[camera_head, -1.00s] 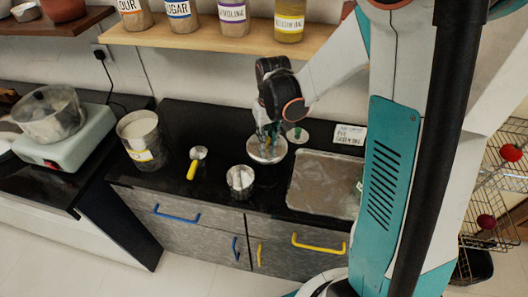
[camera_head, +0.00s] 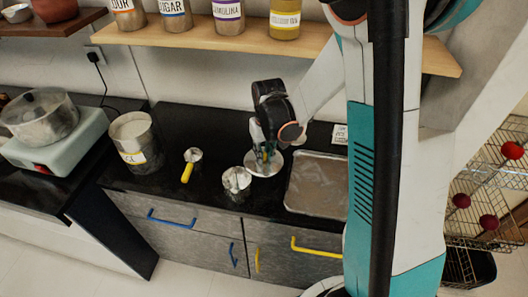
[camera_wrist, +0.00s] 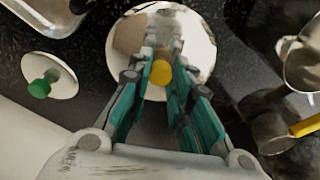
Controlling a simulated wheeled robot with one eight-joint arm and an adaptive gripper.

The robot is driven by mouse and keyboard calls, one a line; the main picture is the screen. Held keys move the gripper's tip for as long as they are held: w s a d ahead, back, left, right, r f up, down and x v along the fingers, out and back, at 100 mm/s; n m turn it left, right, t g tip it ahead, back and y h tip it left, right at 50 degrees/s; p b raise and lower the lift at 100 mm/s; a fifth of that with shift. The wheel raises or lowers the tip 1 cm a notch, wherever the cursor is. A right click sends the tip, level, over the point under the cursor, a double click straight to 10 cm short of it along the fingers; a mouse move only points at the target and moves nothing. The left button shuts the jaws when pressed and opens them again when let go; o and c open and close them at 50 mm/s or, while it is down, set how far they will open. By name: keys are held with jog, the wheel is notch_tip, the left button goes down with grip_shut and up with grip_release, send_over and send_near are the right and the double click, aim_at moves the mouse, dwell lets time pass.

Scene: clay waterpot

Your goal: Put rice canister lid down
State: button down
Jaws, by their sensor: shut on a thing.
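The rice canister lid (camera_head: 256,167) is a round, shiny metal disc over the black counter, right of the small metal pot. It also shows in the wrist view (camera_wrist: 190,32), with a yellow knob (camera_wrist: 161,74) at its middle. My gripper (camera_head: 266,153) is above the lid and shut on that knob; its teal fingers (camera_wrist: 160,80) stand on both sides of it. The lid looks level and very low; I cannot tell whether it touches the counter. The open rice canister (camera_head: 139,156), its label partly readable, stands at the counter's left, filled with white contents.
A small metal pot (camera_head: 237,183) and a yellow-handled scoop (camera_head: 187,171) are left of the lid. A foil-like tray (camera_head: 318,184) lies to the right. Jars stand on the shelf (camera_head: 200,40) above.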

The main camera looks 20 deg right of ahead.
jog(key=shift+f, duration=0.2)
jog(key=c, duration=1.9)
grip_release()
jog(key=o, duration=0.5)
jog(key=shift+c, duration=0.2)
